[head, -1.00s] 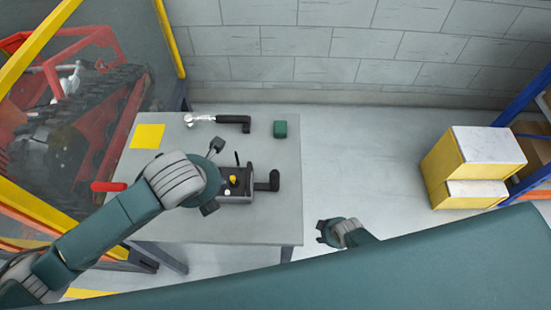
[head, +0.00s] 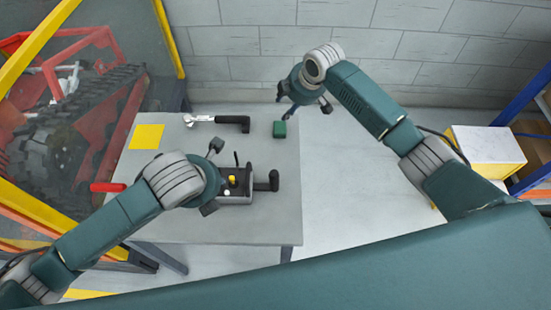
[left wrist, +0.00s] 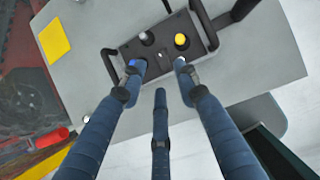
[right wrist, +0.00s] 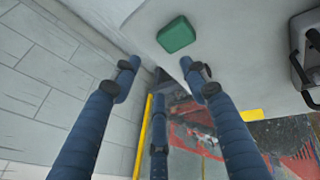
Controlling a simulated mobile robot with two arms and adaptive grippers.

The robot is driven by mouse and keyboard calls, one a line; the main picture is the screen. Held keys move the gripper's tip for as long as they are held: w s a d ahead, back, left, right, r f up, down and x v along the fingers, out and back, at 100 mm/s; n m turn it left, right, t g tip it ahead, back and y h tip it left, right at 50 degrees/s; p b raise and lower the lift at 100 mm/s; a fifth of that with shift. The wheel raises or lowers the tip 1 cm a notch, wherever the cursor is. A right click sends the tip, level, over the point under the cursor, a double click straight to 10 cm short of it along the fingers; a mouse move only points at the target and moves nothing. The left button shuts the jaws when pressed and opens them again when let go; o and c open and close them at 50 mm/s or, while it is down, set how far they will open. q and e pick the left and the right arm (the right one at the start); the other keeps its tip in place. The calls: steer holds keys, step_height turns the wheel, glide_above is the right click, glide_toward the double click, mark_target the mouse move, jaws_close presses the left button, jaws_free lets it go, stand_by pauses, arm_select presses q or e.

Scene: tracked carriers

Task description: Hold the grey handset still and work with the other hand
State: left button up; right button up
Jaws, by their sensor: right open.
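The grey handset (head: 240,198) lies on the table, with black side handles, a yellow knob and a pale knob on its dark top. My left gripper (head: 213,178) is at its left side. In the left wrist view, two fingers (left wrist: 159,68) reach over the near edge of the handset (left wrist: 160,48); the third finger ends just short of it. Whether they press on it is unclear. My right gripper (head: 284,103) is open and empty above the table's far right corner, near a green block (head: 279,130). The block also shows in the right wrist view (right wrist: 176,35).
A black-handled metal tool (head: 225,121) lies at the back of the table (head: 220,232). A yellow square (head: 146,136) is at the left, and a red handle (head: 108,187) at the left edge. A block wall stands behind; yellow-sided boxes (head: 485,147) are at the right.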

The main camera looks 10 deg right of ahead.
steer(key=s+a+r+n+g, duration=0.1)
steer(key=s+a+n+g, duration=0.1)
steer(key=s+a, duration=0.55)
steer(key=r+n+g+h, duration=0.1)
steer(key=n+g+h, duration=0.1)
steer(key=n+g, duration=0.1)
glide_above(275, 180)
steer(key=w, duration=0.2)
steer(key=shift+w+d+r, duration=0.1)
steer(key=shift+w+d, duration=0.05)
steer(key=shift+s, duration=0.35)
steer(key=shift+s+f, duration=0.15)
steer(key=shift+f, duration=0.2)
step_height(275, 180, down, 10)
steer(key=shift+f, duration=0.1)
